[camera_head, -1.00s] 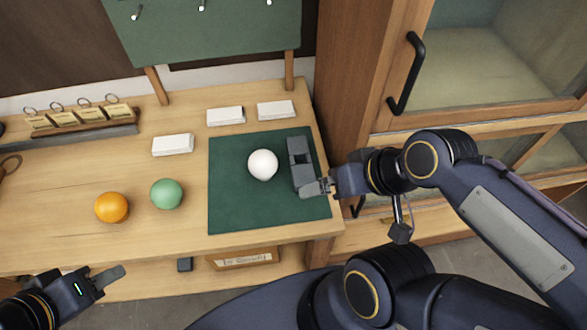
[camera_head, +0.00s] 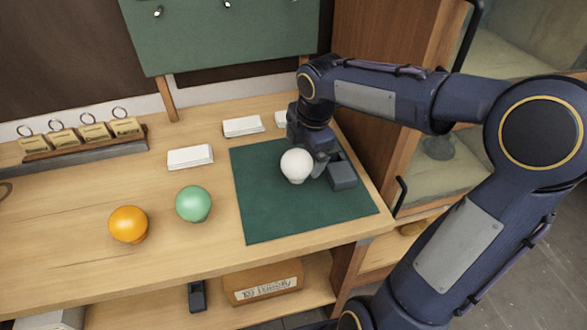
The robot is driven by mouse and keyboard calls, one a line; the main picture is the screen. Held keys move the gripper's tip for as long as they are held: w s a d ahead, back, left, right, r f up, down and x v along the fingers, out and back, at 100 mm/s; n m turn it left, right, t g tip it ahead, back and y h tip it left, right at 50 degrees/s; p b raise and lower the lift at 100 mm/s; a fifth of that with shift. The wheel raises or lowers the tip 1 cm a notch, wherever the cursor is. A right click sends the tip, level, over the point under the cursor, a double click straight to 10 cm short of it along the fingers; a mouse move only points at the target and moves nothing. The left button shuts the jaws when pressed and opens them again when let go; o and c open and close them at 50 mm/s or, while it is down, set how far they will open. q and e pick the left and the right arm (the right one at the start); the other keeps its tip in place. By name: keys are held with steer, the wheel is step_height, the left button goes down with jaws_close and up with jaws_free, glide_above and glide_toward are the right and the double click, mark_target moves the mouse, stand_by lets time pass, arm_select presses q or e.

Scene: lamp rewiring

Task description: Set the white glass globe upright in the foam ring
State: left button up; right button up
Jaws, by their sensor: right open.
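The white glass globe (camera_head: 296,164) is on the dark green mat (camera_head: 270,215), with a narrower neck showing at its underside. It looks roughly upright. My right gripper (camera_head: 330,171) reaches down from behind, its fingers close to the globe's right side. It is open and the globe is not visibly between its fingers; I cannot tell whether they touch. I cannot make out a foam ring; the gripper hides part of the mat. My left gripper is out of view.
An orange globe (camera_head: 128,224) and a green globe (camera_head: 194,204) stand left of the mat. White boxes (camera_head: 190,157) (camera_head: 243,126) lie behind. A rack of tagged rings (camera_head: 85,139) is at back left. A wooden cabinet (camera_head: 385,110) stands close on the right. The mat's front is clear.

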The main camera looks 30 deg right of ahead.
mark_target(299, 155)
steer(key=x, duration=0.5)
steer(key=shift+w+a, duration=0.25)
steer(key=shift+c, duration=0.4)
steer(key=c, duration=1)
